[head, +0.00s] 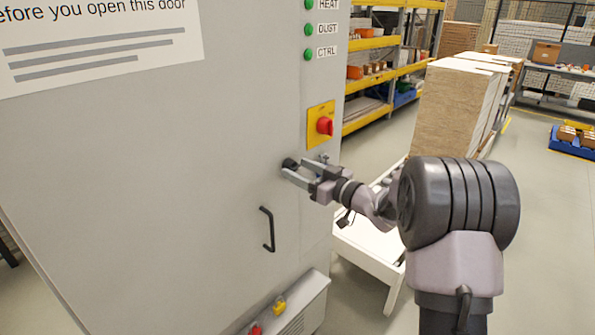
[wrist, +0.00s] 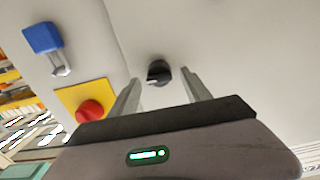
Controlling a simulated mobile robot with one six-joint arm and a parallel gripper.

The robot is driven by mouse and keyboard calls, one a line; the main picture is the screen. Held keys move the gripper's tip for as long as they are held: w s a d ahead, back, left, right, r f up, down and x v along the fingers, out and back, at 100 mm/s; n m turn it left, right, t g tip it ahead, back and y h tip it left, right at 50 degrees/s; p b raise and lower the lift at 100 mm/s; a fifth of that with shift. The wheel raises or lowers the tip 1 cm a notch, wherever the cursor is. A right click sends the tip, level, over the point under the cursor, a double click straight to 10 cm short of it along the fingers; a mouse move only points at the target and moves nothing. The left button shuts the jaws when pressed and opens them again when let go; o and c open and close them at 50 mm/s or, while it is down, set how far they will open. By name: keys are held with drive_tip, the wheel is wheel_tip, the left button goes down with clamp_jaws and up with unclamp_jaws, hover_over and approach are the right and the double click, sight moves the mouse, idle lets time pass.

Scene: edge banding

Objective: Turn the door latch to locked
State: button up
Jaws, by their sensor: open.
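The door latch (wrist: 158,73) is a round black knob with a raised grip on the grey cabinet. In the head view the latch (head: 289,164) is partly covered by my gripper, above and right of the black door handle (head: 267,229). My gripper (head: 302,170) is open at the cabinet face, with its fingers at the latch. In the wrist view the gripper's fingers (wrist: 161,84) stand to the left and right of the latch, with clear gaps. I cannot tell the latch's locked or unlocked setting from any marking.
A red rotary switch on a yellow plate (head: 320,124) sits just above my gripper. A blue padlock (wrist: 43,39) shows in the wrist view. Green lamps (head: 308,29) run up the panel. A stack of boards (head: 452,108) and yellow shelves (head: 372,43) stand behind on the right.

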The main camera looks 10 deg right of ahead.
drive_tip(key=shift+w+a, duration=0.35)
drive_tip(key=shift+w, duration=0.1)
drive_tip(key=shift+c, duration=0.5)
clamp_jaws()
